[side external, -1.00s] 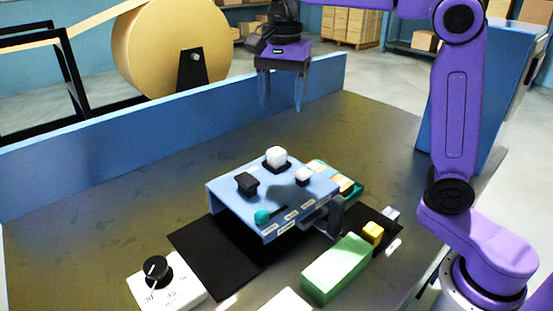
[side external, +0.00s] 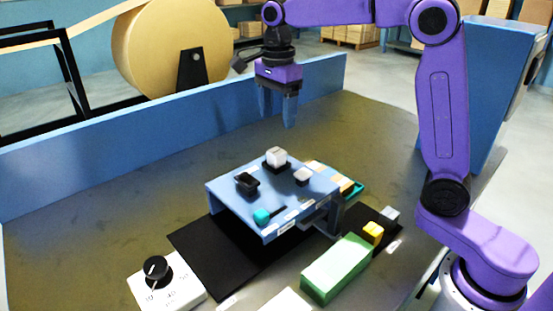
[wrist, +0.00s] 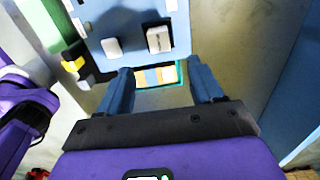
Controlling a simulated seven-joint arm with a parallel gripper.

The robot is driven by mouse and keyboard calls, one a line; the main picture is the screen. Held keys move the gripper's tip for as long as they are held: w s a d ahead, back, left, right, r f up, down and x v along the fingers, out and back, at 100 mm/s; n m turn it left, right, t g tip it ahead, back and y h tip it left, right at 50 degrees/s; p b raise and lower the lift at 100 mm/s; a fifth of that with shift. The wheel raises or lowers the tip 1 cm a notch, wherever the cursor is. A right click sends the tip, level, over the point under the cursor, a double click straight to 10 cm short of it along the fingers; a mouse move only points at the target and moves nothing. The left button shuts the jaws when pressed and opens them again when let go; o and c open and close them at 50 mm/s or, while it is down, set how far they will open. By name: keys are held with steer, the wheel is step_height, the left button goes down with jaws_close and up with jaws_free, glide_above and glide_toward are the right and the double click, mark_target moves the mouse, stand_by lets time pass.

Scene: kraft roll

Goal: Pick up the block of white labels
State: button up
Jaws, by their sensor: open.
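A white block (side external: 277,155), which looks like the block of white labels, sits on a small black base on top of the blue stand (side external: 225,195). It also shows in the wrist view (wrist: 158,39), beyond the gap between my fingers. A smaller pale block (side external: 302,175) stands to its right on the stand and shows in the wrist view (wrist: 112,47). I cannot read any writing on either. My gripper (side external: 277,119) is open and empty, pointing down above and behind the stand. Both fingers show in the wrist view (wrist: 160,73), apart from the blocks.
A black piece (side external: 246,182) and a teal knob (side external: 262,217) are also on the stand. A green block (side external: 337,268), a yellow block (side external: 373,232) and a white dial box (side external: 165,287) are in front. The table behind is clear.

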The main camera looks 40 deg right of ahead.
mark_target(276, 151)
steer(key=f, duration=0.9)
steer(key=shift+a+f, duration=0.1)
steer(key=shift+a, duration=0.1)
steer(key=c, duration=1.1)
